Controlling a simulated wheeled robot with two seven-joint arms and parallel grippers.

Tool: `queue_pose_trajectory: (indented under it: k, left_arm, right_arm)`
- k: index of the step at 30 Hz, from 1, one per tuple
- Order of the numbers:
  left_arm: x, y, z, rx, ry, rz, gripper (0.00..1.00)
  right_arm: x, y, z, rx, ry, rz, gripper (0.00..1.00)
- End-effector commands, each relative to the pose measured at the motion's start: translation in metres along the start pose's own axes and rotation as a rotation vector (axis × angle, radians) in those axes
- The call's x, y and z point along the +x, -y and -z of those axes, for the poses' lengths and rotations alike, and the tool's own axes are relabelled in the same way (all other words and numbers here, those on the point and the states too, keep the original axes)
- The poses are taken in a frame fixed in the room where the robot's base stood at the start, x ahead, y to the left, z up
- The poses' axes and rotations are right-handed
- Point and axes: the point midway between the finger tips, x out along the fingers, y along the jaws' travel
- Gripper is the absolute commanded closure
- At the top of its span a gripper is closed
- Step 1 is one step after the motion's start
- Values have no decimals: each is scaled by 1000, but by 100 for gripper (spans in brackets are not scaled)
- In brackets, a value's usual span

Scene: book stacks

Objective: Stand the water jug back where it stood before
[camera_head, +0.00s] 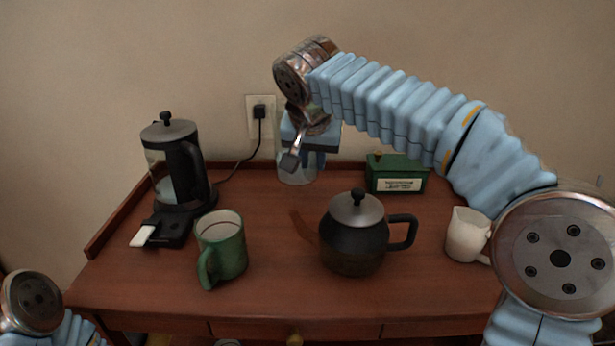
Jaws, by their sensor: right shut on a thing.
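The water jug (297,174) looks like a clear vessel at the back of the table, left of the green box. My right gripper (311,158) reaches it from above and is shut on it, hiding its upper part. Its base shows against the tabletop near the back edge; I cannot tell whether it touches the wood. My left gripper is out of view; only a piece of my left arm shows at the lower left.
On the wooden table (275,310) stand a black kettle (190,175) with its cord to the wall socket, a green mug (225,250), a dark teapot (353,240), a green box (396,175) and a white pitcher (466,235). Bare wood lies between mug and teapot.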

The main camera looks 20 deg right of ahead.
Motion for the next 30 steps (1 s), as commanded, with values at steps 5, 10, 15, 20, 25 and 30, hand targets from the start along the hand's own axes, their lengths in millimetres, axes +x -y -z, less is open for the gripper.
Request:
queue_pose_trajectory:
  k: [5,10,15,20,25,30]
  left_arm:
    - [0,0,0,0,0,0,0]
    - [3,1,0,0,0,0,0]
    - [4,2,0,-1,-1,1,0]
    - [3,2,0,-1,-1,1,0]
    - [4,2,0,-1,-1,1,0]
    - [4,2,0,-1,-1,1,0]
  right_arm:
    - [15,7,2,0,-3,2,100]
    - [37,11,-4,0,-1,1,100]
    - [52,10,-12,1,-3,2,100]
    - [53,10,-13,1,-3,3,100]
    - [54,10,-14,0,0,0,61]
    - [54,10,-14,0,0,0,54]
